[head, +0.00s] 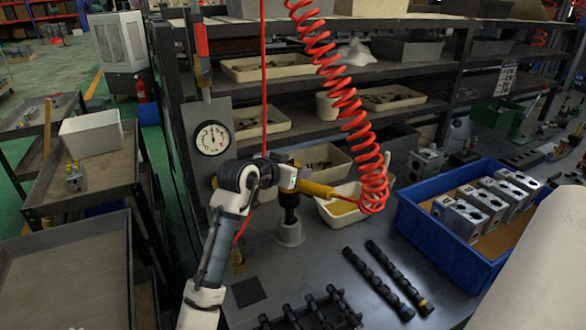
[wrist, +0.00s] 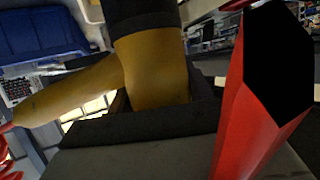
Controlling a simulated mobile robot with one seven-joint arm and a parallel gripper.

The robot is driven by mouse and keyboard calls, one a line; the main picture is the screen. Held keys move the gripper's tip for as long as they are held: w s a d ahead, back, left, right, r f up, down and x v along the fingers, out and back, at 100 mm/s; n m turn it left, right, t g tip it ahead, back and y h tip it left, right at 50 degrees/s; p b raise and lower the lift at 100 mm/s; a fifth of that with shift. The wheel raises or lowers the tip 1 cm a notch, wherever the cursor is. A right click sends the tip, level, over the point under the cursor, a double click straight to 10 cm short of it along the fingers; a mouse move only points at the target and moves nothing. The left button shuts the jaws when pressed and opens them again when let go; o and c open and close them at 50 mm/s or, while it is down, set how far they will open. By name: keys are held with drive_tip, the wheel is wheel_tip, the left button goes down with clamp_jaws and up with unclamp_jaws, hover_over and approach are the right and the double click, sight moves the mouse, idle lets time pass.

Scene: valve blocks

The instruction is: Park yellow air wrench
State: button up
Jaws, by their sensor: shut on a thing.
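The yellow air wrench (head: 318,189) is upright over the bench, with its yellow handle pointing right and its black nose down. Its nose is at the top of a short grey cylindrical stand (head: 290,234); I cannot tell whether it is seated in it. My gripper (head: 284,178) is shut on the wrench near its top. In the wrist view the wrench's yellow body (wrist: 155,65) fills the middle and its handle runs left. The fingertips are mostly hidden by the wrench.
A red coiled hose (head: 345,100) hangs down to the handle's end. A blue bin (head: 440,232) with several valve blocks stands right. Black shafts (head: 378,283) lie in front. A round gauge (head: 212,137) stands behind left. Shelves (head: 300,75) with trays rise behind. Carts (head: 75,250) stand left.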

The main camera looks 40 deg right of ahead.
drive_tip(key=shift+f+b, duration=1.75)
drive_tip(key=shift+f, duration=1.2)
drive_tip(key=o, duration=1.4)
drive_tip(key=shift+f, duration=0.25)
drive_tip(key=b+v, duration=0.2)
drive_tip(key=v, duration=1.2)
drive_tip(key=shift+s+b, duration=0.1)
drive_tip(key=shift+b, duration=0.25)
drive_tip(key=shift+d, duration=0.1)
